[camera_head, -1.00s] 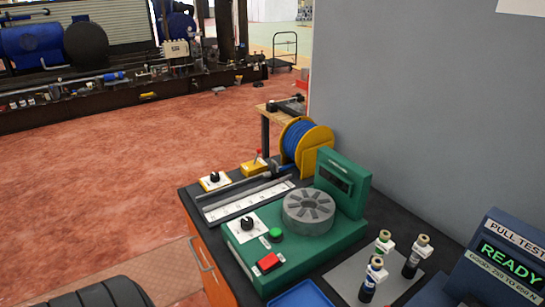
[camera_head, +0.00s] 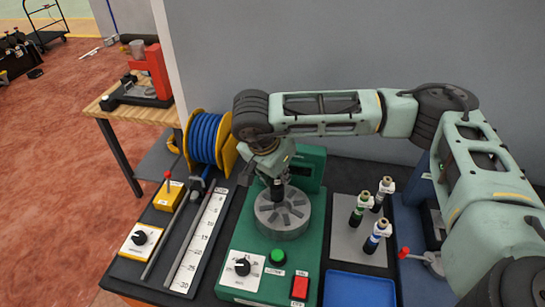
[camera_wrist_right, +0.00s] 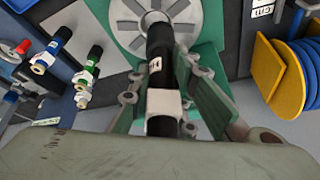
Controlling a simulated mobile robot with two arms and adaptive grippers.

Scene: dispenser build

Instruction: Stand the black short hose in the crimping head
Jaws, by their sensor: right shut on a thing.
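The crimping head (camera_head: 295,222) is a grey ring of wedge segments on the green machine (camera_head: 242,268). It also shows at the top of the right wrist view (camera_wrist_right: 118,18). My right gripper (camera_head: 277,178) is above the head, shut on the black short hose (camera_head: 278,190). In the right wrist view the hose (camera_wrist_right: 158,45) has a white tag and a white band, and its far end overlaps the middle of the head. I cannot tell whether its end is inside the opening or just above it. My left gripper is not in view.
Three upright hoses (camera_head: 370,215) with white tags stand on a grey plate right of the machine. A blue tray (camera_head: 358,290) lies in front. A blue hose reel (camera_head: 207,138), a ruler (camera_head: 200,240) and a yellow switch box (camera_head: 168,197) are to the left.

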